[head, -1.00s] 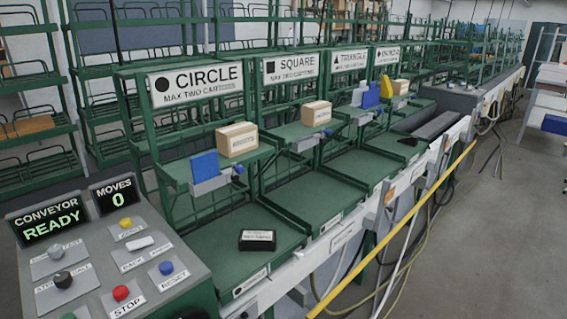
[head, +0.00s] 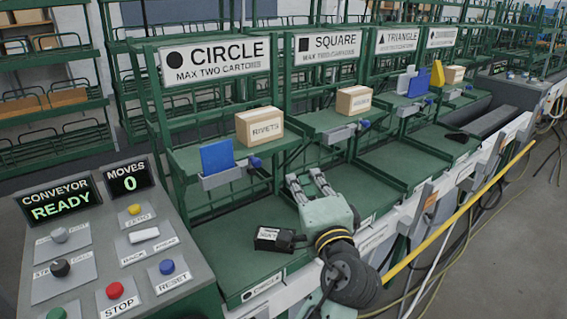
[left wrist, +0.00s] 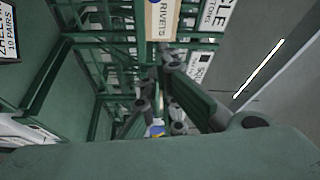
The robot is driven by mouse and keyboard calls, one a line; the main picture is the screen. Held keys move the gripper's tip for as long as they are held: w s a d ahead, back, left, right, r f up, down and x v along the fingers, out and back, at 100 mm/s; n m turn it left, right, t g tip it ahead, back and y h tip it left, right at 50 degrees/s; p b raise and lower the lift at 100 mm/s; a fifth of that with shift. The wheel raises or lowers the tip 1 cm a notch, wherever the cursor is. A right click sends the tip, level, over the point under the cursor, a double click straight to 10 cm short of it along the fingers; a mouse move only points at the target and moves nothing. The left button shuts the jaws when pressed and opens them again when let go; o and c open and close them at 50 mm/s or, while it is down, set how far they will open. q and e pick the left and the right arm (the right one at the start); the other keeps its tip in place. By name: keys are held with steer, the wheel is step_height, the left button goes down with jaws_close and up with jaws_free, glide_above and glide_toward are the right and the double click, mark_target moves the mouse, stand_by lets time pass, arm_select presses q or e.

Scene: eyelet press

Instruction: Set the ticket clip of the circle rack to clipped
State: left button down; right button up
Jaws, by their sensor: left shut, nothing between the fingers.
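The circle rack has a sign (head: 215,60) reading CIRCLE, MAX TWO CARTONS. On the front edge of its upper shelf is the grey ticket clip (head: 222,177) with a blue knob (head: 255,162) at its right end. A blue ticket (head: 217,157) stands upright at the clip; whether it is gripped cannot be told. My left gripper (head: 304,176) is shut and empty, to the right of the knob and apart from it in the picture, above the lower deck. The left wrist view shows its fingers (left wrist: 160,100) below the RIVETS carton (left wrist: 160,20). My right gripper is out of view.
The RIVETS carton (head: 259,127) sits on the circle shelf. A black box (head: 273,239) lies on the lower deck beside my left gripper. The control panel (head: 120,245) stands at left, reading READY and MOVES 0. The square rack (head: 329,46) adjoins on the right.

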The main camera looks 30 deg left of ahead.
arm_select(q)
steer(key=f+p+x, duration=0.1)
steer(key=p+x, duration=0.3)
steer(key=x, duration=0.7)
steer(key=s, duration=0.2)
steer(key=s+a+p, duration=0.1)
steer(key=s, duration=0.1)
steer(key=shift+a, duration=0.1)
